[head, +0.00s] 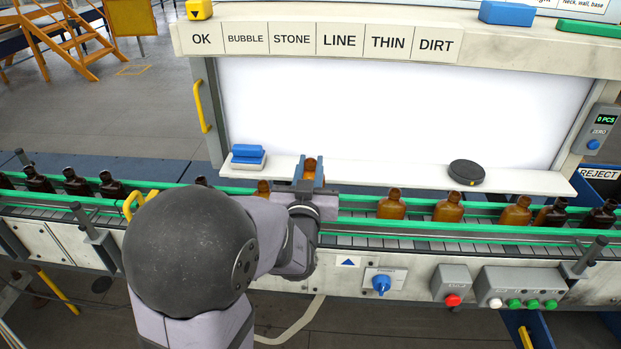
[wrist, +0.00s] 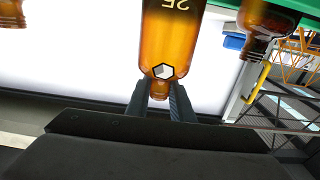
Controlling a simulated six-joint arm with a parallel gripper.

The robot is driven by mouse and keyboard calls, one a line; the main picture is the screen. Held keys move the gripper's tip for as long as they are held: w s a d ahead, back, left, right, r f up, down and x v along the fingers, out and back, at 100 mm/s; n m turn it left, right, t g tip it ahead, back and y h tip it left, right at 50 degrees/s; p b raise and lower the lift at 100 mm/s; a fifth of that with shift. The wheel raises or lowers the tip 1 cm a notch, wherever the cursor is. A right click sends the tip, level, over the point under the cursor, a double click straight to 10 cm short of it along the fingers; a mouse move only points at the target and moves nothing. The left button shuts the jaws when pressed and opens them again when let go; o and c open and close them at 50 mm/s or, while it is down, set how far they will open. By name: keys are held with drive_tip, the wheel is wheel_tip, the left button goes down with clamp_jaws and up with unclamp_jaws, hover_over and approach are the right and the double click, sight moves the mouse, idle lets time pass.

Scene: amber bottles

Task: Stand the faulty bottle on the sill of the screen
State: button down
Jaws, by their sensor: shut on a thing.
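An amber bottle (wrist: 172,40) is held by the neck in my gripper (wrist: 160,98). In the wrist view its body bears the characters "2E" and a white and grey hexagonal mark near the shoulder. In the head view only the top of this bottle (head: 310,166) shows between the fingers; my gripper (head: 309,180) hides the rest. The white sill (head: 390,174) runs along the foot of the bright screen (head: 400,110). My gripper overlaps the sill's front edge in the picture. I cannot tell whether the bottle's base touches anything.
A black round puck (head: 466,173) lies on the sill at right, and blue and white blocks (head: 248,155) at its left end. Several bottles, such as this amber one (head: 391,206), stand on the green-railed conveyor (head: 420,226). The sill between block and puck is otherwise clear.

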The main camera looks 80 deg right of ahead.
drive_tip(key=shift+r, duration=1.5)
drive_tip(key=w+d+r+p, duration=0.1)
drive_tip(key=w+d+r, duration=0.25)
drive_tip(key=d, duration=0.45)
drive_tip(key=w+d+r+p, duration=0.1)
drive_tip(key=w+d+r, duration=0.1)
drive_tip(key=d+r, duration=0.35)
wheel_tip(320, 180, down, 12)
drive_tip(key=d+p, duration=0.1)
drive_tip(key=p, duration=0.2)
drive_tip(key=shift+w+d+r+p, duration=0.2)
drive_tip(key=shift+d+r+p, duration=0.05)
drive_tip(key=shift+p, duration=0.1)
drive_tip(key=shift+f, duration=0.2)
drive_tip(key=c, duration=1.6)
unclamp_jaws()
drive_tip(key=shift+o, duration=0.2)
drive_tip(key=shift+r, duration=0.25)
